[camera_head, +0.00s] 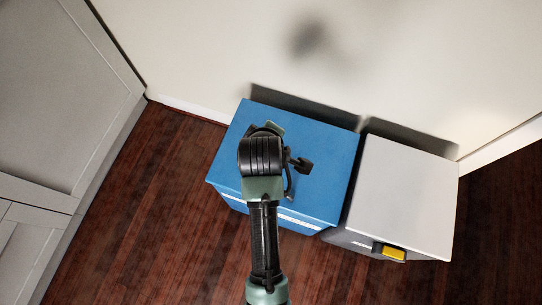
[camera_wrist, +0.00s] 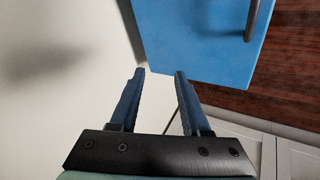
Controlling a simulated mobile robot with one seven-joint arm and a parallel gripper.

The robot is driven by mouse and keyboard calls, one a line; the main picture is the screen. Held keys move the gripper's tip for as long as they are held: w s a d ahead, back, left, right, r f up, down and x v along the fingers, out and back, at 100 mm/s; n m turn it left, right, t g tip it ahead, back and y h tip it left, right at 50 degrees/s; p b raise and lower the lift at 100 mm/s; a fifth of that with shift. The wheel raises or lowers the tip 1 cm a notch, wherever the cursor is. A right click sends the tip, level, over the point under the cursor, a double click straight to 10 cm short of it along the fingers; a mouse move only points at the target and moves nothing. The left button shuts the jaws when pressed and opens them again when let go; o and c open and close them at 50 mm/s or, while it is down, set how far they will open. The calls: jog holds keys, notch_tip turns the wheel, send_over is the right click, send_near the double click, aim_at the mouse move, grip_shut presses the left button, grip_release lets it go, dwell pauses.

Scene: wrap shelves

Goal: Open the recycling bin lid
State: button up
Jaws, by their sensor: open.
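The blue bin (camera_head: 322,165) stands against the wall with its flat lid down, seen from above in the head view. My arm covers part of the lid. In the wrist view, the blue surface (camera_wrist: 190,40) fills the top middle, and a dark curved bar (camera_wrist: 254,18) shows at its right side. I cannot tell what the bar belongs to. My gripper (camera_wrist: 160,73) is open and empty. Its two fingers point at the near edge of the blue surface, and I cannot tell how far away it is. In the head view, my arm hides most of the gripper.
A grey bin (camera_head: 405,190) with a yellow latch (camera_head: 393,253) stands close on the right of the blue bin. The white wall (camera_head: 350,60) is right behind both. Grey cabinets (camera_head: 60,100) stand at left. The wooden floor (camera_head: 150,220) between is clear.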

jog(key=s+d+n+g+p, duration=0.1)
jog(key=s+n+g+p, duration=0.3)
jog(key=s+p, duration=0.6)
jog(key=shift+m+g+h, duration=0.3)
jog(key=shift+m, duration=0.4)
jog(key=f+b, duration=0.2)
jog(key=f, duration=0.2)
jog(key=f+b, duration=0.3)
jog(key=f, duration=0.2)
jog(key=d+f+b, duration=0.1)
jog(key=f+b, duration=0.1)
jog(key=f, duration=0.2)
jog(key=shift+w+f, duration=0.3)
jog(key=shift+w, duration=0.05)
grip_shut()
